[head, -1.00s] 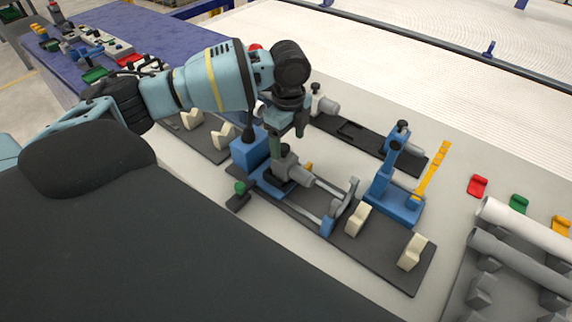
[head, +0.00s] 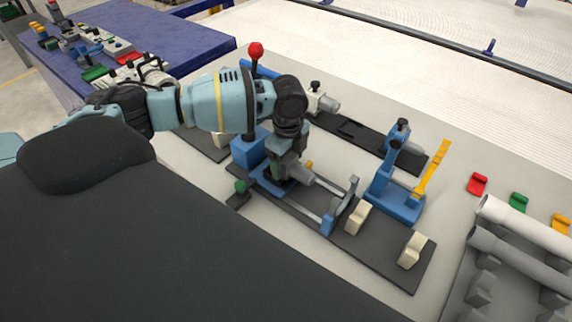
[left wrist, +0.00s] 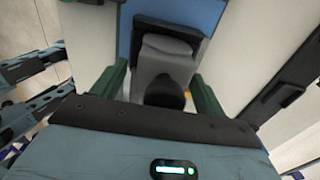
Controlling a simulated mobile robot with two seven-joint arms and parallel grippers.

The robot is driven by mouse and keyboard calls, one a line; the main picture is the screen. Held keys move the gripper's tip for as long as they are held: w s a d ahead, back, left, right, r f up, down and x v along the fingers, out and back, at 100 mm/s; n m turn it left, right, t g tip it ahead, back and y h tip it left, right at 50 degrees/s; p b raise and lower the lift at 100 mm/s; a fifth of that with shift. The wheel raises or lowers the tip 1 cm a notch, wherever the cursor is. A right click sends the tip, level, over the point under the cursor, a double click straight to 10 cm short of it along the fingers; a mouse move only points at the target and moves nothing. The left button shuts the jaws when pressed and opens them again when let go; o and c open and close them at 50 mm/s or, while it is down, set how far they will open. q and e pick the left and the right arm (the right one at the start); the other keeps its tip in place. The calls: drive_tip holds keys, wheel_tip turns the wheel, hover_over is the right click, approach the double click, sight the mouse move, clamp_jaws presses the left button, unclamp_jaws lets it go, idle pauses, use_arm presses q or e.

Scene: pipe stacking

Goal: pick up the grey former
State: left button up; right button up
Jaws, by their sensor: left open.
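The grey former (head: 301,173) sits on the blue bender (head: 262,178) on the near dark base plate. My left gripper (head: 281,172) points down over its near end and hides part of it. In the left wrist view, the grey former (left wrist: 166,58) with its black knob (left wrist: 165,92) lies between the two green fingers of my left gripper (left wrist: 160,88). The fingers are open, with gaps visible on both sides, so they do not grip it. My right gripper is not in view.
A similar grey piece with a black knob (head: 316,98) stands on the dark rail behind. A red-knobbed lever (head: 256,50) rises close behind my left arm. A blue stand (head: 394,190), cream blocks (head: 358,217) and a pipe rack (head: 480,262) are to the right.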

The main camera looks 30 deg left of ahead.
use_arm(q)
drive_tip(key=c, duration=1.4)
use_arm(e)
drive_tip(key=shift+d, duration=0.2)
use_arm(q)
drive_tip(key=shift+r, duration=0.1)
